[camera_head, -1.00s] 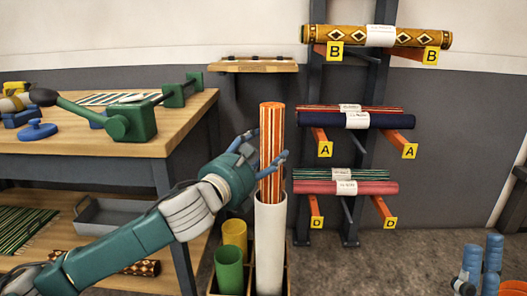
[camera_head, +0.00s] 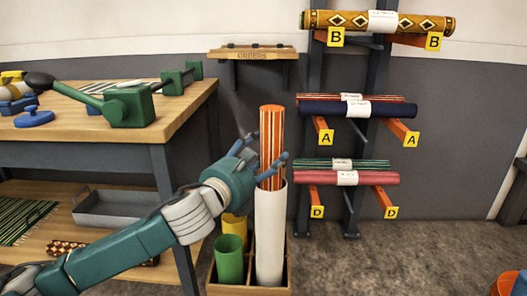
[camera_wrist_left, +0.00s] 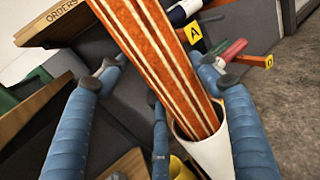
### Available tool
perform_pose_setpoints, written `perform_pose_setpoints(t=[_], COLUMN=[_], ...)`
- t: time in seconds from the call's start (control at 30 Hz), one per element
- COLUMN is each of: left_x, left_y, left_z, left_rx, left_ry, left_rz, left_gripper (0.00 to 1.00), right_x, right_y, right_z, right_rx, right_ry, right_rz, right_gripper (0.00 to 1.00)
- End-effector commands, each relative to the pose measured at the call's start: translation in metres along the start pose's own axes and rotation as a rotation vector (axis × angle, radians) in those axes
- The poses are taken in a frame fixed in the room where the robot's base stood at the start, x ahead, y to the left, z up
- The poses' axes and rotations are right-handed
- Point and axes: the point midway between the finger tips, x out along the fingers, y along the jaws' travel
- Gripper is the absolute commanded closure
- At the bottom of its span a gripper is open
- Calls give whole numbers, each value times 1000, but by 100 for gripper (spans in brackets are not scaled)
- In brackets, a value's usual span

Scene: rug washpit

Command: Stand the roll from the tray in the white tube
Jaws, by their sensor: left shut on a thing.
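The orange striped roll (camera_head: 272,140) stands upright with its lower end inside the mouth of the white tube (camera_head: 270,235). My left gripper (camera_head: 268,170) is shut around the roll just above the tube's rim. In the left wrist view the roll (camera_wrist_left: 160,60) runs between the blue fingers and down into the white tube (camera_wrist_left: 213,155). How deep its lower end sits is hidden by the tube wall. The grey tray (camera_head: 112,208) on the lower shelf of the bench looks empty. My right gripper does not show clearly in the head view.
The white tube stands in a wooden crate (camera_head: 250,291) beside a green tube (camera_head: 229,260) and a yellow tube (camera_head: 235,226). The workbench (camera_head: 80,150) is at left. A rack (camera_head: 365,150) holds labelled rolls at right.

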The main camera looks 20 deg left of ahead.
Motion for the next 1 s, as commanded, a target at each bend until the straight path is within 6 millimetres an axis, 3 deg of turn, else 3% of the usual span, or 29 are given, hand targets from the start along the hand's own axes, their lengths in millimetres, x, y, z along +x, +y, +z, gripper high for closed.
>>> perform_pose_setpoints(t=[0.4, 0.87, 0.9, 1.0], left_x=[0, 0, 0, 0], left_y=[0, 0, 0, 0], left_z=[-26, -30, -30, -31], left_rx=[0, 1, 1, 1], left_ry=[-5, -5, -5, -5], left_rz=[-1, -1, -1, -1], left_gripper=[87, 87, 35, 15], right_x=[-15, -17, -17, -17], right_y=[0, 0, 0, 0], right_z=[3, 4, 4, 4], right_rx=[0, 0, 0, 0], right_ry=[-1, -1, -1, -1], right_rz=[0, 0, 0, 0], right_gripper=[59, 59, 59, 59])
